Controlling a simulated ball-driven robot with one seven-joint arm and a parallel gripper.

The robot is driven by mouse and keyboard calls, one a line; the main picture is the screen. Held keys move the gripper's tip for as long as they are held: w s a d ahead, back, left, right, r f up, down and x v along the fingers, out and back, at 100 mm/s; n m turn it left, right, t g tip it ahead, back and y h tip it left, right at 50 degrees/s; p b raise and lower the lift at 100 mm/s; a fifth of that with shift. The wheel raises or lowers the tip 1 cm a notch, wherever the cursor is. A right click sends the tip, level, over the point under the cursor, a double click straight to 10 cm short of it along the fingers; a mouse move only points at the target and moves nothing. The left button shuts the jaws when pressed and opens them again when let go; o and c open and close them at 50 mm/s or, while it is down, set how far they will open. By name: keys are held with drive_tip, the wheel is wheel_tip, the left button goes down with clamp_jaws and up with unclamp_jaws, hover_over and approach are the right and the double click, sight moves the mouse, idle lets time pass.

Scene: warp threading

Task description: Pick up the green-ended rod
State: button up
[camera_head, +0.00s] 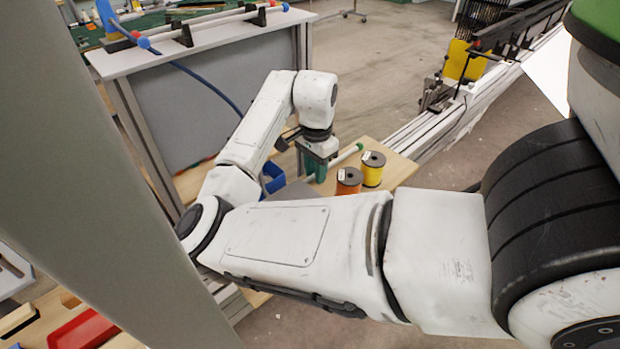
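The green-ended rod (345,154) is a pale rod on the small wooden table, with its green tip at the upper right. Its lower left part is hidden behind my gripper. My gripper (316,172) points down over the table at the rod's left part, with green at its fingers. The fingers are small and partly hidden, so I cannot tell whether they are open or touch the rod.
An orange spool (349,181) and a yellow spool (373,169) stand just right of my gripper. A blue bin (273,178) is to its left. A grey bench (215,38) behind bears pale rods in black holders. A metal rail (440,117) runs at the right.

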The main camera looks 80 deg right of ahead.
clamp_jaws()
drive_tip(key=shift+r, duration=0.15)
